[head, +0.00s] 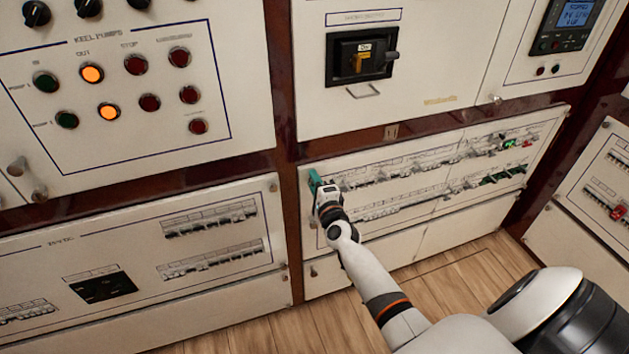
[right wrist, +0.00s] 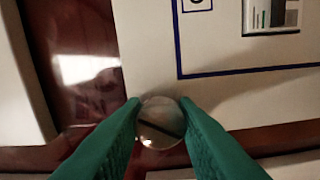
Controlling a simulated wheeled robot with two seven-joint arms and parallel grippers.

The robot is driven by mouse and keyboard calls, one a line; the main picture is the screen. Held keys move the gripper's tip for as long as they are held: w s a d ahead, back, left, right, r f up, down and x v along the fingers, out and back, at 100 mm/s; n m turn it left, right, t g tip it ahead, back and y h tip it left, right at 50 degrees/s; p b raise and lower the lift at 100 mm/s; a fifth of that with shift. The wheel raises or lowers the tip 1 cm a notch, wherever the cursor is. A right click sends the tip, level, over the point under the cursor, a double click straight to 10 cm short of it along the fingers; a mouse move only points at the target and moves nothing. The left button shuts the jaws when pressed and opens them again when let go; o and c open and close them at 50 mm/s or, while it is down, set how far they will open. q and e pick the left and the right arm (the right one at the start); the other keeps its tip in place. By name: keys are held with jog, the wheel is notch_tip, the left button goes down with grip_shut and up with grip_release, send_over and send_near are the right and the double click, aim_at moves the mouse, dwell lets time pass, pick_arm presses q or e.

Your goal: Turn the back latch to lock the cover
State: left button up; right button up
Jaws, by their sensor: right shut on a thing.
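A round metal latch (right wrist: 162,135) with a dark diagonal slot across its face sits at a corner of a cream cover (right wrist: 230,105) in the right wrist view. The green fingers of my right gripper (right wrist: 162,112) are closed on its two sides. In the head view my right gripper (head: 316,181) is at the upper left corner of the cream breaker cover (head: 405,232) and hides the latch there. Another round latch (head: 313,271) shows at the lower left of that cover. My left gripper is not in view.
Breaker rows (head: 440,175) run along the cover to the right of my gripper. A dark red wood frame (head: 288,130) borders the cover. A switch panel (head: 365,55) is above, and a breaker panel (head: 140,265) is at left. The wooden floor (head: 450,290) is clear.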

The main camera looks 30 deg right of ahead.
jog(key=n+p, duration=0.1)
jog(key=n, duration=0.5)
jog(key=shift+p, duration=0.35)
jog(key=shift+n, duration=0.3)
jog(key=o, duration=1)
jog(key=shift+s, duration=0.1)
jog(key=v, duration=1.1)
jog(key=shift+s+f, duration=0.1)
jog(key=shift+s, duration=0.3)
